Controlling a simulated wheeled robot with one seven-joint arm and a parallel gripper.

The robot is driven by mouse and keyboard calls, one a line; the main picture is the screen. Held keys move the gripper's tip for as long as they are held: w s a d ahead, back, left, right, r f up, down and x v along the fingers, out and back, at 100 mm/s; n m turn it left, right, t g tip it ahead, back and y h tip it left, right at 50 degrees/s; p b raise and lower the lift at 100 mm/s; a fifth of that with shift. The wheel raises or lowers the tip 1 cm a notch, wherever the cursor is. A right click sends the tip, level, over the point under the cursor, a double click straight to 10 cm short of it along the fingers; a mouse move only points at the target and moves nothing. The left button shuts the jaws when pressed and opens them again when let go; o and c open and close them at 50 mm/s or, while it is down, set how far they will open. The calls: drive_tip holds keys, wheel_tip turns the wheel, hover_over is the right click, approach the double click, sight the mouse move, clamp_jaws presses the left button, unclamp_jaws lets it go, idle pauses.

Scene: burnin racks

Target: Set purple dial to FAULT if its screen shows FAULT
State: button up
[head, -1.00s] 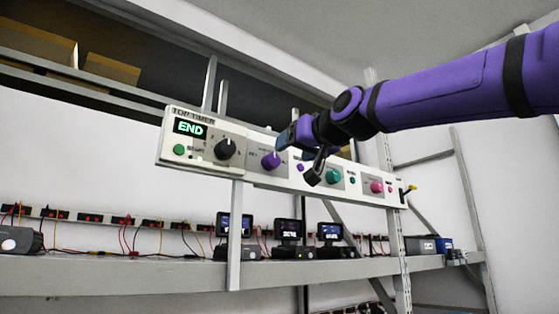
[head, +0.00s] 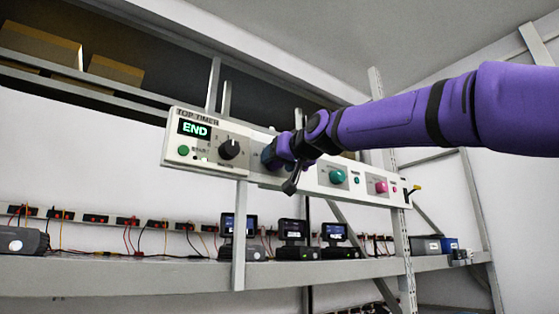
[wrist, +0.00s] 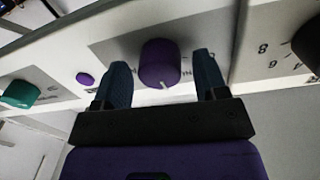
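The purple dial (wrist: 160,64) is on the panel (wrist: 215,45) in the wrist view, its white mark toward the bottom of the picture. My gripper (wrist: 162,84) is open, with one finger on each side of the dial; I cannot tell whether they touch it. In the head view my gripper (head: 270,158) covers the dial. Small screens (head: 239,225), (head: 292,229) and (head: 334,232) stand on the shelf below. Their text is too small to read, and I cannot tell which belongs to the purple dial.
The panel also holds a timer display (head: 194,129) reading END, a black knob (head: 229,149), a green button (head: 183,151), a teal dial (head: 338,176) and a pink dial (head: 381,186). A small purple button (wrist: 86,79) is beside the purple dial. An upright post (head: 239,235) stands below the panel.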

drive_tip(key=c, duration=0.8)
drive_tip(key=shift+m, duration=7)
